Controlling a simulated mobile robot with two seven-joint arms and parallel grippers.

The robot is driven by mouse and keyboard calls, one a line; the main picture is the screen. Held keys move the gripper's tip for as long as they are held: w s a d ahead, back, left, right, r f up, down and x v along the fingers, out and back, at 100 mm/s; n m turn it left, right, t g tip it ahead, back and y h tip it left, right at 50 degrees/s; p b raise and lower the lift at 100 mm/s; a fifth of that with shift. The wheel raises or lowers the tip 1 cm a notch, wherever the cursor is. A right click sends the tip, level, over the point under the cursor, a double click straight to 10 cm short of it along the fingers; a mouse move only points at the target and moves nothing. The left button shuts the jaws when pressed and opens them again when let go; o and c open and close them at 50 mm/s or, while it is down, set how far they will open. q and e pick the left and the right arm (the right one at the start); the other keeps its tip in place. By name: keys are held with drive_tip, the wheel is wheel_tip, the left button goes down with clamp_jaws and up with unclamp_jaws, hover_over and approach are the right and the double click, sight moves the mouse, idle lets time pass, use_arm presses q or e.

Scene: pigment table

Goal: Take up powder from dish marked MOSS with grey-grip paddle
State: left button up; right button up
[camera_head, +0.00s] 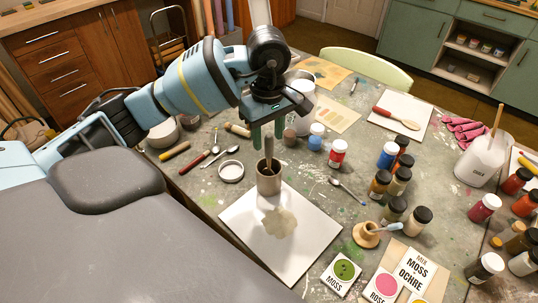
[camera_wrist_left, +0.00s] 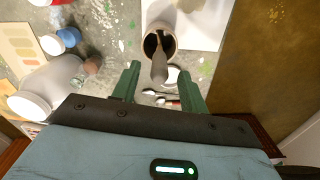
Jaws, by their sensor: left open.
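The dish marked MOSS (camera_head: 345,269), holding green powder, sits on a white card at the table's near edge in the head view. A grey-grip paddle (camera_head: 268,153) stands grip-up in a beige cup (camera_head: 269,183); its lower end is hidden inside. The grip also shows in the left wrist view (camera_wrist_left: 159,66), with the cup (camera_wrist_left: 168,30) beyond it. My left gripper (camera_head: 267,143) is open above the cup, its green fingers on either side of the grip's upper end. My right gripper is in neither view.
The cup stands on a stained white sheet (camera_head: 304,238). Dishes marked ROSE (camera_head: 386,285) and a MOSS + OCHRE card (camera_head: 411,269) lie near the MOSS dish. A wooden holder (camera_head: 366,236) with a pale-blue-grip tool stands behind them. Several jars crowd the right; spoons lie left.

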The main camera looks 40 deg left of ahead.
sight(270, 157)
use_arm(q)
drive_tip(key=shift+d+f, duration=0.15)
drive_tip(key=shift+f, duration=2.4)
drive_tip(key=shift+c, duration=0.2)
clamp_jaws()
